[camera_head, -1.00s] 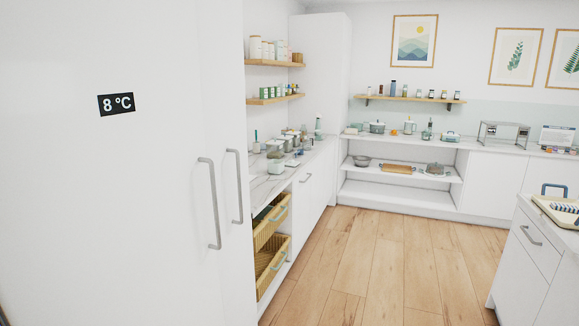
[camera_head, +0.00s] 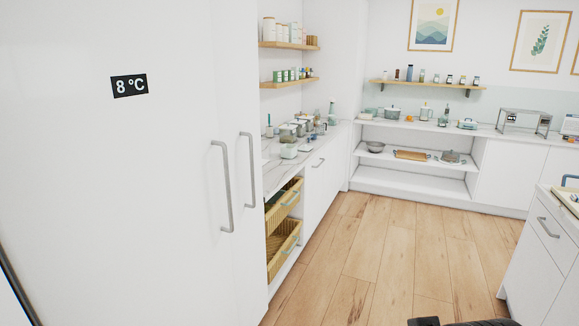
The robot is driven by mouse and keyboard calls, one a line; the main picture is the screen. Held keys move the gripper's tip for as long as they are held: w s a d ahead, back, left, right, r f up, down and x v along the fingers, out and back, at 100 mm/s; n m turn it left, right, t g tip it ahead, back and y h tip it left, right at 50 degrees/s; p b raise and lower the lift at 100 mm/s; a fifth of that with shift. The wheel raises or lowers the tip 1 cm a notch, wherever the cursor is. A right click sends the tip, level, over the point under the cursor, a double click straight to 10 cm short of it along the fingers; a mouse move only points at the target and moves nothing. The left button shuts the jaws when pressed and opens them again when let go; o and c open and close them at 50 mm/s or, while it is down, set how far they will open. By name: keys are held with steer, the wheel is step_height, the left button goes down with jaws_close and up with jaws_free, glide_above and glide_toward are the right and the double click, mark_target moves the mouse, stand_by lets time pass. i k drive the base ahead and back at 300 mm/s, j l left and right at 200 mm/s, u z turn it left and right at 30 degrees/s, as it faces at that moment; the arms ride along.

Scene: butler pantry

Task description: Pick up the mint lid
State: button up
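I cannot single out the mint lid with certainty. Several small pots and jars stand on the marble counter (camera_head: 272,175) left of centre, and some have pale greenish tops. A pale jar (camera_head: 288,152) stands nearest, with a pot (camera_head: 287,133) that looks mint on top just behind it. A blurred dark part of my arm, likely my gripper (camera_head: 465,322), just shows at the bottom edge, far from the counter. Its fingers are cut off, so I cannot see whether they are open.
A tall white fridge (camera_head: 150,200) with long handles fills the left. Wicker baskets (camera_head: 283,245) sit below the counter. Back shelves (camera_head: 400,182) hold cookware. A white island (camera_head: 540,240) stands right. The wooden floor (camera_head: 390,260) between is clear.

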mark_target(305, 147)
steer(key=i+z, duration=0.25)
steer(key=i, duration=3.8)
steer(key=i+l+u, duration=0.2)
steer(key=i, duration=0.25)
steer(key=i+u, duration=0.25)
steer(key=i, duration=0.25)
steer(key=i+l+u, duration=0.2)
steer(key=i, duration=0.2)
